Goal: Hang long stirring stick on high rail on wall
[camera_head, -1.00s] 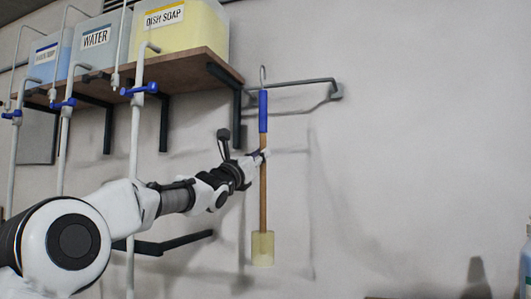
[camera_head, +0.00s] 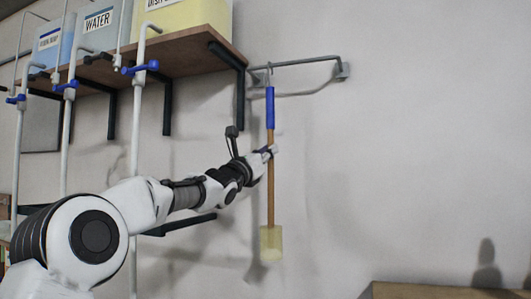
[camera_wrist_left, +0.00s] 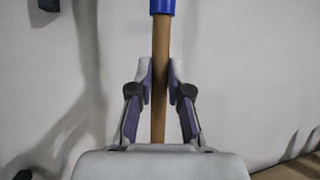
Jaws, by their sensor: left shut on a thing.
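The long stirring stick has a wooden shaft (camera_head: 271,185), a blue grip, a thin metal hook at its top and a pale yellow paddle at its lower end. It hangs upright in front of the wall. My left gripper (camera_head: 269,151) is shut on the shaft just below the blue grip; the wrist view shows the fingers (camera_wrist_left: 159,80) on both sides of the shaft. The high rail (camera_head: 305,62) is a grey bar on the wall. The hook's top is level with the rail's left part; whether it is over the bar or in front cannot be told. My right gripper is out of view.
A wooden shelf (camera_head: 150,62) on black brackets is just left of the rail, carrying the water drum (camera_head: 97,32) and others. White pipes with blue valves (camera_head: 140,68) run below it. A brown surface (camera_head: 440,292) is at lower right. The wall right of the stick is clear.

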